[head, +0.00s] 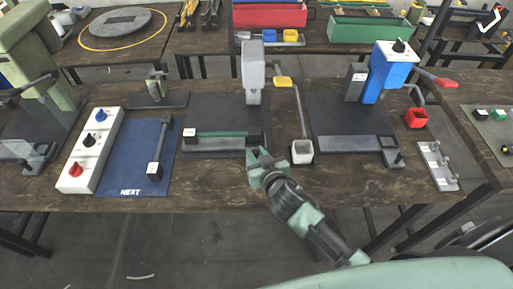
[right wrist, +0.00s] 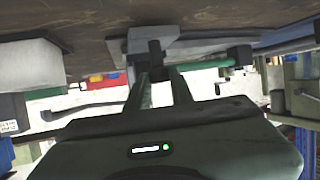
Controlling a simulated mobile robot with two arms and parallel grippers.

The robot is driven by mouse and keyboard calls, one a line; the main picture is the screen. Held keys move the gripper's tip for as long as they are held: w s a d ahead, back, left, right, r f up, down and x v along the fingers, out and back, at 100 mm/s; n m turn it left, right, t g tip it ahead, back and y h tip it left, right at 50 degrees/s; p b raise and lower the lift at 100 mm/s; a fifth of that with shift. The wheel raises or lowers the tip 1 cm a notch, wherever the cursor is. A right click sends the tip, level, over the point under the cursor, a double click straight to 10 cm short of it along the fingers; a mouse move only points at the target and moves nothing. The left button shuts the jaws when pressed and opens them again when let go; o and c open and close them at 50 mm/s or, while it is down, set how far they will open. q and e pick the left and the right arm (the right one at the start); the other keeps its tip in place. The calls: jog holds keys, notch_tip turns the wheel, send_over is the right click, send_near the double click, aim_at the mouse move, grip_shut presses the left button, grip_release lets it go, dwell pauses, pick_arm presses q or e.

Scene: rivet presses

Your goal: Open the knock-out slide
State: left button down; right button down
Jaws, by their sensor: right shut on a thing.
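The middle press (head: 253,72) stands on a dark base plate, with a grey-and-green slide unit (head: 222,135) along its front edge. A grey block (right wrist: 128,45) and a green bar (right wrist: 205,64) show around the knob. The fingers partly hide the knob in the head view. My left gripper is not in view.
A blue mat (head: 130,170) and a white control box (head: 90,150) lie left. The floor in front is open.

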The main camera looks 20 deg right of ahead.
jog(key=c, duration=1.2)
grip_release()
jog(key=shift+c, duration=0.2)
jog(key=b+v, duration=0.1)
jog(key=v, duration=0.6)
jog(key=shift+s+r, duration=0.2)
jog(key=shift+s, duration=0.15)
